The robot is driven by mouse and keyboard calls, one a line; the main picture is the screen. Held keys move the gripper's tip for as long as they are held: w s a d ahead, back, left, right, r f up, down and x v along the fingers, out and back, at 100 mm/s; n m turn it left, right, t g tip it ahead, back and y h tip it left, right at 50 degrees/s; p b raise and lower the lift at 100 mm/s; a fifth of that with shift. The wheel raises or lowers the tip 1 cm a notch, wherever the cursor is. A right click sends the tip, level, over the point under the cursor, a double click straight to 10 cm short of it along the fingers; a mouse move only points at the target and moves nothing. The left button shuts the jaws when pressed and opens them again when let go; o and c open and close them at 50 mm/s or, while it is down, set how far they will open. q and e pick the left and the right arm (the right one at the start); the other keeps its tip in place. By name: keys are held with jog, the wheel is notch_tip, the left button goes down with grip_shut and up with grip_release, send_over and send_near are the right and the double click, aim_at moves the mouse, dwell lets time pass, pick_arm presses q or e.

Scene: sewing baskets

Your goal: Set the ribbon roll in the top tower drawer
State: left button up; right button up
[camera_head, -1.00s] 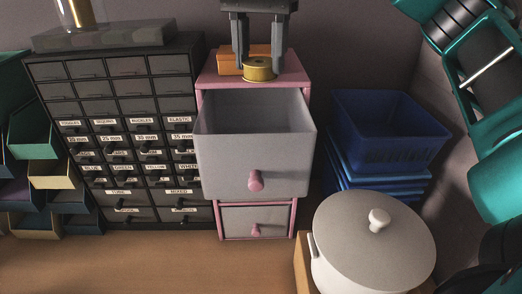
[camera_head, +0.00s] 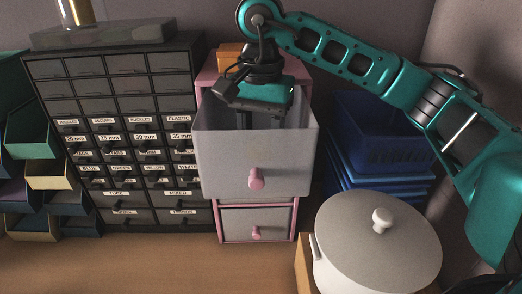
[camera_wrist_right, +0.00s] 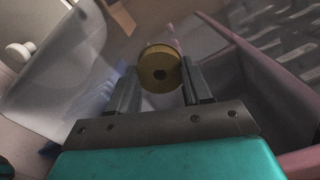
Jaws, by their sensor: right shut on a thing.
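The pink-framed tower (camera_head: 206,72) stands in the middle, with its top grey drawer (camera_head: 225,165) pulled open. My right gripper (camera_wrist_right: 160,82) is shut on the yellow ribbon roll (camera_wrist_right: 160,64), which sits between its fingertips in the right wrist view. In the head view the right gripper reaches down into the open drawer from above; its fingertips and the roll are hidden behind the drawer front. In the right wrist view pale drawer walls surround the roll. I cannot tell whether the roll touches the drawer floor. My left gripper is not in view.
A dark cabinet of small labelled drawers (camera_head: 120,150) stands left of the tower. Blue baskets (camera_head: 385,130) are stacked to the right. A white lidded pot (camera_head: 375,245) stands at front right. An orange box (camera_head: 230,55) lies on the tower top. The wooden surface (camera_head: 150,265) is clear at front left.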

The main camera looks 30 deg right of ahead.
notch_tip(320, 180, down, 3)
jog(key=shift+f, duration=0.15)
jog(key=shift+f, duration=0.2)
jog(key=o, duration=1)
jog(key=shift+r, duration=0.1)
